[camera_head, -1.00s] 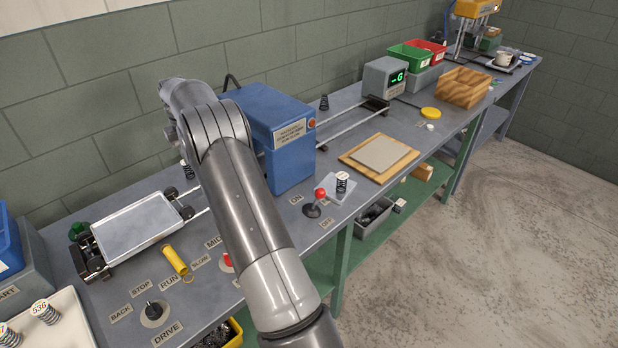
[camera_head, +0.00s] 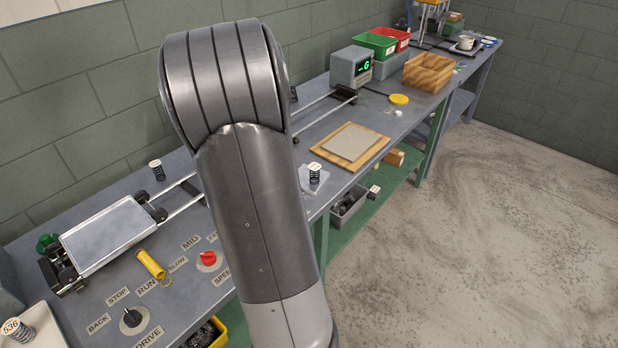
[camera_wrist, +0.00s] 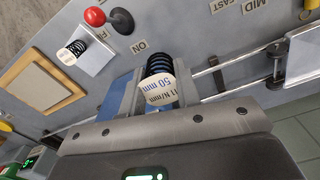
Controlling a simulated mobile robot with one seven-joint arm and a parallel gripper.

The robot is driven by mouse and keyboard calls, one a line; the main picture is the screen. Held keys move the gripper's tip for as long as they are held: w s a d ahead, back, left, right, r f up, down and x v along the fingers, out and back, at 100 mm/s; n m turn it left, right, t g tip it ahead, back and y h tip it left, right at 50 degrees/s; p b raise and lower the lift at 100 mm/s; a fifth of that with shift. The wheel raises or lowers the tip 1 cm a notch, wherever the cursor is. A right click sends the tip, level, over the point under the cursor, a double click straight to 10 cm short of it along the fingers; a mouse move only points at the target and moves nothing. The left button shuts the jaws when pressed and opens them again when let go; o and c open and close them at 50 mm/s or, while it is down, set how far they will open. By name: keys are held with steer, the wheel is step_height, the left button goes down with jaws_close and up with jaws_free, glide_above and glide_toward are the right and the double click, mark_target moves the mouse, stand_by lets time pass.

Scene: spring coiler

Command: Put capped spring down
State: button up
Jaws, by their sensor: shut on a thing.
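A capped spring (camera_wrist: 158,66) is in my gripper (camera_wrist: 157,90) in the wrist view. It is a dark coil with a white cap printed "50 mm" and "11 N/mm", cap towards the camera. The two fingers are shut on its sides. Whether its far end touches anything cannot be told. In the head view my arm hides the gripper and this spring. Another capped spring (camera_head: 314,174) stands on a small pale plate (camera_head: 305,184) in the head view; a similar one (camera_wrist: 75,51) shows at upper left in the wrist view.
A capped spring (camera_head: 156,169) stands behind the flat metal carriage (camera_head: 110,232). Another, marked 536 (camera_head: 17,329), is at lower left. A red-balled lever (camera_wrist: 95,17) shows in the wrist view. A wooden board with a grey pad (camera_head: 351,142) lies right of my arm.

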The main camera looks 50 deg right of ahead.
steer(key=s+d+f+m, duration=0.2)
steer(key=d, duration=0.5)
steer(key=m, duration=0.7)
glide_above(304, 173)
step_height(304, 173, down, 9)
steer(key=shift+f, duration=2.5)
steer(key=o, duration=0.9)
steer(key=shift+f, duration=0.15)
steer(key=shift+o, duration=0.2)
